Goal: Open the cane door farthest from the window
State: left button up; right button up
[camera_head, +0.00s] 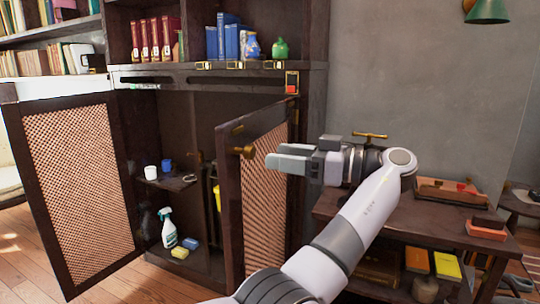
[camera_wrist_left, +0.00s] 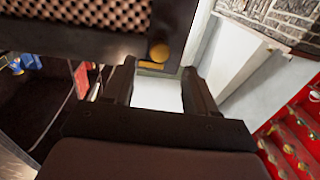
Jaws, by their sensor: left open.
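The cabinet has two cane doors in the head view. The left cane door (camera_head: 82,190) stands wide open. The right cane door (camera_head: 268,205) also stands swung out from the cabinet, and its brass knob (camera_head: 248,152) is near its free edge. No window shows clearly, so I cannot tell which door is farthest from it. My left gripper (camera_head: 278,158) is open and empty, just right of this knob. In the left wrist view, a brass knob (camera_wrist_left: 159,53) on a dark door frame lies just beyond and between the open fingertips (camera_wrist_left: 159,68). My right gripper is out of view.
Inside the cabinet stand a spray bottle (camera_head: 168,228), sponges (camera_head: 180,253) and a white cup (camera_head: 151,172). Books (camera_head: 155,40) and a green vase (camera_head: 280,49) stand on the shelf above. A low wooden table (camera_head: 400,215) with boxes is at the right, close to my arm.

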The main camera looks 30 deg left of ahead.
pick_arm(q)
jog(key=shift+v, duration=0.95)
jog(key=w+a+f+m+t+h, duration=0.15)
jog(key=f+m, duration=0.25)
jog(key=f, duration=0.4)
jog(key=a+f+m+t+h, duration=0.1)
jog(key=a+f+m+t, duration=0.2)
jog(key=f, duration=0.6)
jog(key=w+a+f+m+t+h, duration=0.15)
jog(key=f+m, duration=0.25)
jog(key=f, duration=0.4)
jog(key=s+d+f+m+t+h, duration=0.1)
jog(key=s+f+m+t+h, duration=0.25)
jog(key=f, duration=0.65)
jog(key=s+d+f+m+t+h, duration=0.15)
jog(key=s+f+m+h, duration=0.3)
jog(key=f, duration=0.45)
jog(key=s+d+f+m+t+h, duration=0.1)
jog(key=s+d+m+t+h, duration=0.1)
jog(key=s+d+h, duration=0.5)
jog(key=s+d+m+t+h, duration=0.15)
jog(key=s+d, duration=0.25)
jog(key=s, duration=0.8)
notch_tip(320, 180, up, 13)
jog(key=p, duration=1.6)
jog(key=shift+a+r+m+y, duration=0.2)
jog(key=shift+a+m+y, duration=0.15)
jog(key=shift+a, duration=0.15)
